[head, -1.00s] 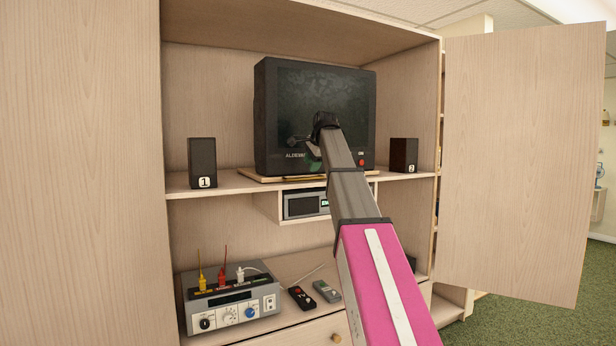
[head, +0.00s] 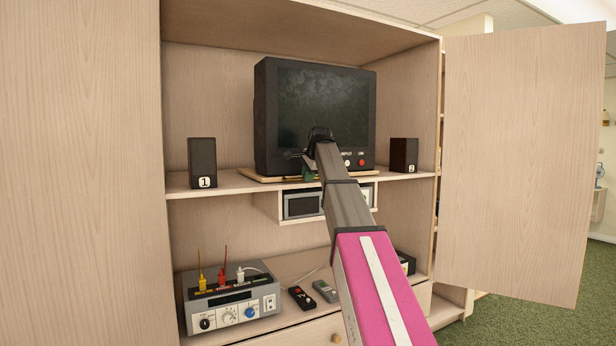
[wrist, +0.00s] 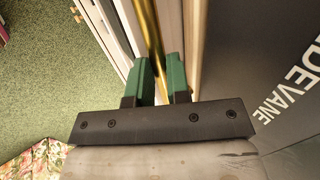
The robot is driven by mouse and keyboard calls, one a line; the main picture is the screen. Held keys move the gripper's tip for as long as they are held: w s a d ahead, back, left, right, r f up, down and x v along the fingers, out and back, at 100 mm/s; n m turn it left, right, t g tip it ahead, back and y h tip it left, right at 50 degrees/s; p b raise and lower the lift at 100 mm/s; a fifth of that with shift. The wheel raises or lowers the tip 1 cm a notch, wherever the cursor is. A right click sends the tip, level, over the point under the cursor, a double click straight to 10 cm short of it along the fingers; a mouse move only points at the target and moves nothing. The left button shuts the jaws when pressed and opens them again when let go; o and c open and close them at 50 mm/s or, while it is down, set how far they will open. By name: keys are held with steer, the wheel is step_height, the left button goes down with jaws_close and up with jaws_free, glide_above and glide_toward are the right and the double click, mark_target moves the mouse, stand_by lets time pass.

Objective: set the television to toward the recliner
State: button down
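The dark television (head: 322,105) sits upright on a thin wooden swivel board (head: 262,178) on the cabinet's middle shelf. Its screen faces out of the cabinet, towards me. My gripper (head: 308,173) is low at the front of the television, at the board's front edge, partly hidden by my arm. In the wrist view, the green fingers of my gripper (wrist: 161,82) are close together on both sides of a gold bar (wrist: 146,28), which fills the gap between them. The television's dark front (wrist: 260,75) is just to the right there. I see no recliner.
Speakers stand left (head: 202,162) and right (head: 404,155) of the television. A silver device (head: 302,205) sits in the cubby below. A control box (head: 230,303) and two remotes are on the lower shelf. The cabinet door (head: 520,160) stands open at the right.

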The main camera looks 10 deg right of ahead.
mark_target(282, 173)
steer(key=w+a+m, duration=0.1)
steer(key=a, duration=0.2)
steer(key=w+a+m+h, duration=0.1)
steer(key=a, duration=0.2)
steer(key=w+a+m+h, duration=0.1)
steer(key=a+m, duration=0.1)
steer(key=a, duration=0.2)
steer(key=c, duration=1.1)
jaws_free()
steer(key=shift+w+a+t, duration=0.1)
steer(key=shift+a+t, duration=0.05)
steer(key=shift+t, duration=0.15)
